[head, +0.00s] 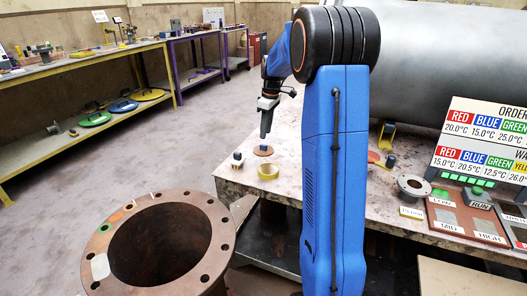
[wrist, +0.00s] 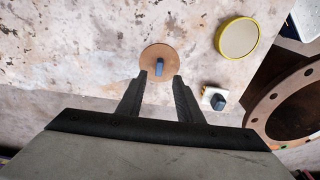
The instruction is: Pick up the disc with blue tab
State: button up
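The disc with the blue tab (wrist: 148,55) is a flat, round, brown disc lying on the table, with a small blue-grey tab standing up at its middle. It also shows in the head view as a brown disc (head: 264,151) beneath my gripper (head: 265,136). In the wrist view my gripper (wrist: 160,78) is open, with its two dark fingers apart and nothing between them. The fingertips reach over the disc's near edge in that view, and the tab appears just beyond them, between their lines. The height of the fingertips above the disc is hard to tell.
A yellow-rimmed round piece (head: 268,171) and a white square with a dark blue knob (head: 238,159) are near the disc. A large rusty flanged pipe (head: 205,232) stands at the table's left. A control panel (head: 468,214) and flange piece (head: 413,184) are on the right.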

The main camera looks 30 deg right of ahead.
aim_at(263, 148)
jog(key=shift+w+a+f, duration=0.1)
jog(key=shift+w+f, duration=0.1)
jog(key=shift+f, duration=1.55)
jog(key=shift+w+a+f, duration=0.1)
jog(key=shift+w+f, duration=0.1)
jog(key=shift+f, duration=1.5)
grip_shut()
